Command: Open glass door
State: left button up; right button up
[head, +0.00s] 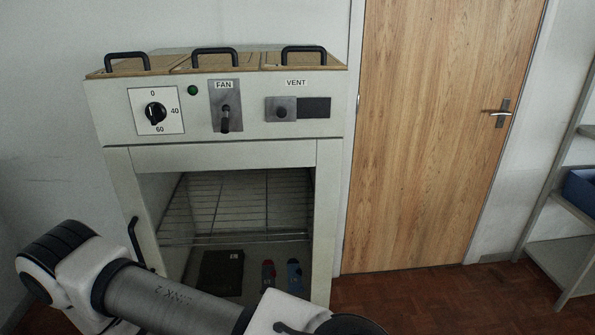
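The glass door (240,222) is on the front of a pale cabinet (250,125), below its control panel. It has a pale frame around a clear pane and looks shut. A black vertical bar handle (136,243) is on the left side of its frame. My arm crosses the lower left of the view in front of the cabinet and hides the bottom of the door. Neither of my grippers is in view. Nothing is seen touching the handle.
Through the glass I see a wire rack (240,200), a dark flat item (221,272), a red bottle (268,273) and a blue bottle (294,276). The panel has a dial (155,112), a FAN lever (225,115) and a VENT slider (283,110). A wooden door (435,130) and shelving (565,240) stand right.

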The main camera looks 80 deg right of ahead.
aim_at(124, 162)
jog(key=l+z, duration=0.1)
jog(key=z, duration=1.75)
jog(key=k+l, duration=0.05)
